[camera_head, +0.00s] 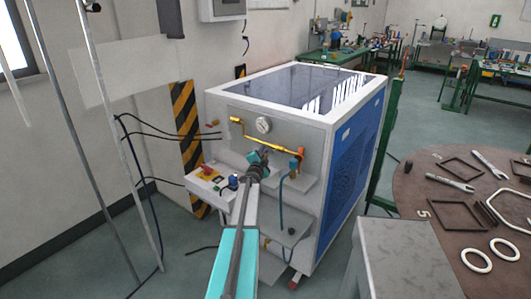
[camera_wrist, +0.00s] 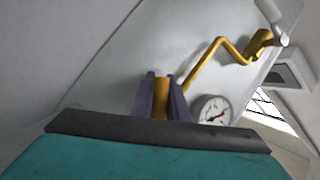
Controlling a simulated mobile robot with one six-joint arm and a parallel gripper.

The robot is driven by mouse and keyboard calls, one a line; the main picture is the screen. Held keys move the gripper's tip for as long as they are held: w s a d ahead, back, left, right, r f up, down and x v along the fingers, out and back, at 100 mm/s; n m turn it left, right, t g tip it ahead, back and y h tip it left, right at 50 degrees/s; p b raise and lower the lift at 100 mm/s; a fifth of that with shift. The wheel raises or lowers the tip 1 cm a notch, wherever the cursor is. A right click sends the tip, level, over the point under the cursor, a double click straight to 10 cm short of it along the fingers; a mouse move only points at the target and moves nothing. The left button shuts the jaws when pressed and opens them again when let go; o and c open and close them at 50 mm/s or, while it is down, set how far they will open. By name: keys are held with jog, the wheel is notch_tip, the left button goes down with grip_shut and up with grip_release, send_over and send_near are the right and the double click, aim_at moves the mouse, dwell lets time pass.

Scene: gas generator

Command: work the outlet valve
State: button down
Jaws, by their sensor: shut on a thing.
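A yellow-orange pipe (camera_head: 272,146) runs across the upper front panel of the generator (camera_head: 340,115), under a round white gauge (camera_head: 264,125). An orange valve fitting (camera_head: 297,158) sits at its right end. My gripper (camera_head: 258,155) is in front of the panel, just below the pipe in the picture. In the wrist view, my gripper (camera_wrist: 162,98) has its two dark purple fingers closed on either side of a yellow valve part (camera_wrist: 161,100). The pipe (camera_wrist: 204,62) leads away up and right, and the gauge (camera_wrist: 214,110) is beside the fingers. The fingers hide part of the yellow piece.
Grey shelves (camera_head: 288,225) and a blue hose (camera_head: 281,205) are below the panel. A box with a red knob (camera_head: 207,172) is at left. A round brown table (camera_head: 432,215) with tools stands at right. Black cables hang at left.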

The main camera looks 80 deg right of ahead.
jog(key=shift+w+a+f, duration=0.2)
jog(key=shift+w+f, duration=0.15)
jog(key=shift+w, duration=0.05)
jog(key=c, duration=2.1)
grip_release()
jog(key=shift+o, duration=0.5)
jog(key=shift+r, duration=0.2)
jog(key=shift+s+r, duration=0.15)
jog(key=shift+s, duration=0.05)
jog(key=shift+a, duration=0.1)
jog(key=a+b, duration=0.2)
jog(key=a, duration=1.1)
jog(key=shift+w+a+r, duration=0.2)
jog(key=shift+w+a, duration=0.05)
jog(key=shift+w, duration=0.15)
